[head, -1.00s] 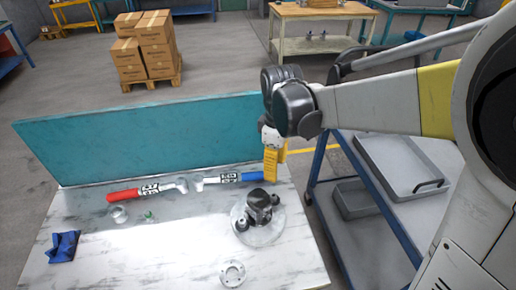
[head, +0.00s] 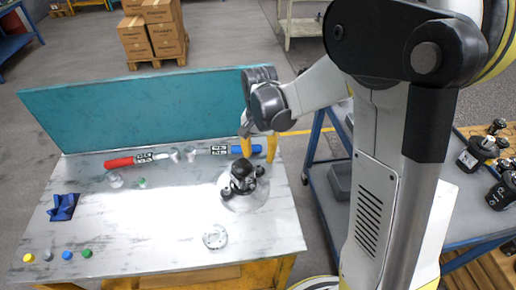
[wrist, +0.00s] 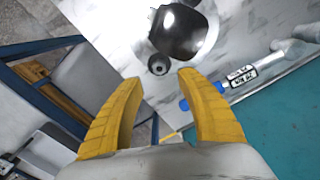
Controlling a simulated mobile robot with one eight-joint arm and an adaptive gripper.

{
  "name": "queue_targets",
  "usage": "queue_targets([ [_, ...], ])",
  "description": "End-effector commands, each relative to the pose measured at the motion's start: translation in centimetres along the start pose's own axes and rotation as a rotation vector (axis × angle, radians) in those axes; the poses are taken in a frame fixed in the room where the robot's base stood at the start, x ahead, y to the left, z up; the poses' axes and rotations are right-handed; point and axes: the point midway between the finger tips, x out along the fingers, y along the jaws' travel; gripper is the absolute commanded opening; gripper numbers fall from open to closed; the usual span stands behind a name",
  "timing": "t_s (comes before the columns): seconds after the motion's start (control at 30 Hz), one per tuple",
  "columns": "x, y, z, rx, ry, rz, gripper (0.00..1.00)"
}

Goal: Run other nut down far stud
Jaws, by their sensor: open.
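The dark hydraulic motor (head: 242,177) stands on a pale round flange (head: 243,204) at the right of the bench. A small dark nut-like piece shows on its far right side (head: 260,171), and another at its near left (head: 226,194). My gripper (head: 259,158) is open and empty, pointing down just behind the motor. In the wrist view, the yellow fingers (wrist: 158,80) are spread, with one round dark nut-like piece (wrist: 158,64) just beyond the gap between their tips. The motor body (wrist: 180,30) is past it. Stud threads are too small to make out.
A red-handled wrench (head: 120,162) and a blue-handled wrench (head: 236,150) lie along the teal back panel (head: 140,110). A loose pale ring (head: 215,237) lies in front of the motor. A blue cloth (head: 63,206) and several coloured caps (head: 67,255) are at left. The bench middle is clear.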

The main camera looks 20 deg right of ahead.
Motion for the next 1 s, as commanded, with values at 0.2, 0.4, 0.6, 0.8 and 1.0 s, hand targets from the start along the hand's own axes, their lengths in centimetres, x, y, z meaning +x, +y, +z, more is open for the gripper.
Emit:
queue_targets([
  [0.2, 4.2, 0.0, 0.0, -0.001, 0.0, 0.0, 0.45],
  [0.4, 5.8, 0.0, 0.0, -0.002, 0.0, 0.0, 0.45],
  [0.6, 6.0, 0.0, 0.0, -0.002, 0.0, 0.0, 0.45],
  [0.8, 5.9, 0.0, 0.0, -0.002, 0.0, 0.0, 0.22],
  [1.0, 5.9, 0.0, 0.0, -0.002, 0.0, 0.0, 0.0],
])
